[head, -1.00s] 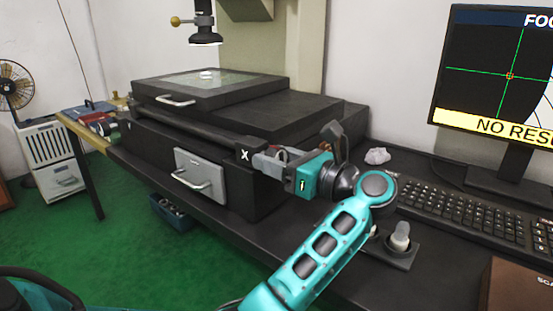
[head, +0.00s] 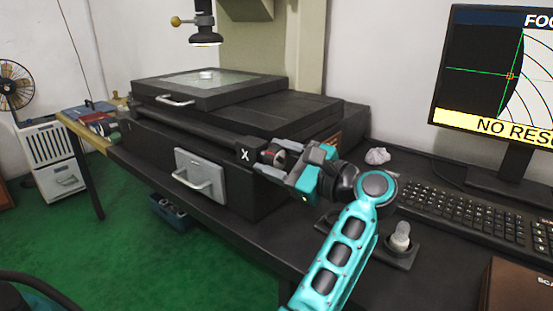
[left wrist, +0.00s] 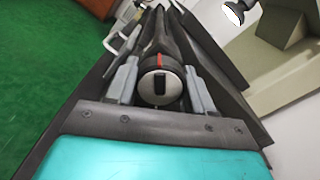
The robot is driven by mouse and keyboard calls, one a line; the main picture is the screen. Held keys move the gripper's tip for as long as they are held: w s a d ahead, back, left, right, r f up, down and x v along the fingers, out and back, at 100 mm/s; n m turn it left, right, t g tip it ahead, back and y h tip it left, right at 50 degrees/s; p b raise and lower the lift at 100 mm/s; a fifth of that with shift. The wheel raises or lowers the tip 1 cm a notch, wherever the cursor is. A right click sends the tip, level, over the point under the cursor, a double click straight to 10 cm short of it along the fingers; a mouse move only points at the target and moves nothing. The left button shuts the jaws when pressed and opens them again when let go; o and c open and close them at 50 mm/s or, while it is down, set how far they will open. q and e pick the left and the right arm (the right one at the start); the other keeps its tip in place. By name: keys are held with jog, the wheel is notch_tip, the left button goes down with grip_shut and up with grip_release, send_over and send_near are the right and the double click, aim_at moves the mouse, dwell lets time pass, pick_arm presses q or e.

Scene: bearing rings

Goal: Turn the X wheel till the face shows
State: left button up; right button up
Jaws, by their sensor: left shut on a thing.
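The X wheel (head: 274,154) sticks out of the dark measuring machine's side, right of the white X mark (head: 245,156). The monitor (head: 500,70) shows a green cross with an orange square at the edge of a pale, dark-lined round face, and a yellow band reading "NO RESU", cut off. My right gripper is not in view.
The stage (head: 235,85) carries a small bright ring (head: 206,75) under the lens head (head: 205,38).

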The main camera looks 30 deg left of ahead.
pick_arm(q)
jog(key=n, duration=0.6)
jog(key=shift+f+n, duration=0.1)
jog(key=shift+n, duration=0.3)
dwell(0.4)
jog(key=o, duration=1)
jog(key=shift+o, duration=0.2)
jog(key=s+d, duration=0.1)
jog(key=d, duration=1.2)
jog(key=shift+p, duration=0.3)
